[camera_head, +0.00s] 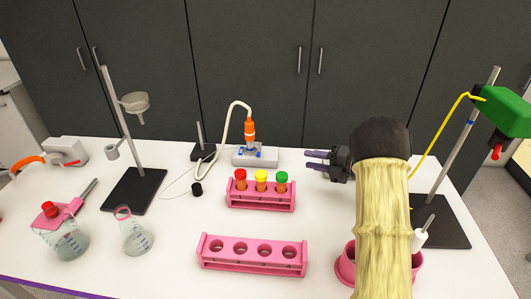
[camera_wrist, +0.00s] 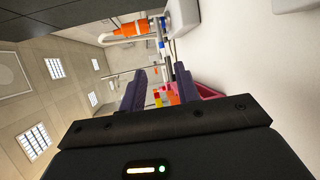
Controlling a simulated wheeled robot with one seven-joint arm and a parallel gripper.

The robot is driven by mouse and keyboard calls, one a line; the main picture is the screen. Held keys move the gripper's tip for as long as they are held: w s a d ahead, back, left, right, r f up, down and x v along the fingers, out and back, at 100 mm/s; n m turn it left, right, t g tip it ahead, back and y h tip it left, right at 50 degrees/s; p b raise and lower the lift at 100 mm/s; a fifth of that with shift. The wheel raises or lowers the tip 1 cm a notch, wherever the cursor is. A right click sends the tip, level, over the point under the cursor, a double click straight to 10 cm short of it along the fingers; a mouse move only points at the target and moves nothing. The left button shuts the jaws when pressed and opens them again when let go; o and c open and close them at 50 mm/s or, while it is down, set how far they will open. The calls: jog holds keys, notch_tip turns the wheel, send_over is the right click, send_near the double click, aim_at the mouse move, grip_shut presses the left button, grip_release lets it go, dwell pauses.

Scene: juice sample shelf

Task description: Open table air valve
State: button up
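The air valve fixture (camera_head: 250,135) has an orange upright body, a white looping hose and a grey base (camera_head: 254,157) with small blue parts. It stands at the back of the white table, near the cupboards. In the wrist view its orange body (camera_wrist: 132,30) lies sideways at the top, beyond my fingers. My gripper (camera_head: 312,160) is to the right of the fixture, apart from it, with its purple fingers pointing left. In the wrist view my gripper (camera_wrist: 160,85) has a gap between its fingers and holds nothing. Whether the valve is open or shut cannot be told.
A pink rack (camera_head: 262,203) with red, yellow and green capped tubes stands in front of the fixture. An empty pink rack (camera_head: 250,256) is nearer. Flasks (camera_head: 133,235) and a stand (camera_head: 135,190) are left; a stand with a green device (camera_head: 503,112) is right.

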aim_at(259, 149)
jog(key=p+x, duration=0.3)
jog(key=x, duration=1.4)
jog(key=shift+f, duration=0.15)
jog(key=shift+c, duration=0.2)
grip_shut()
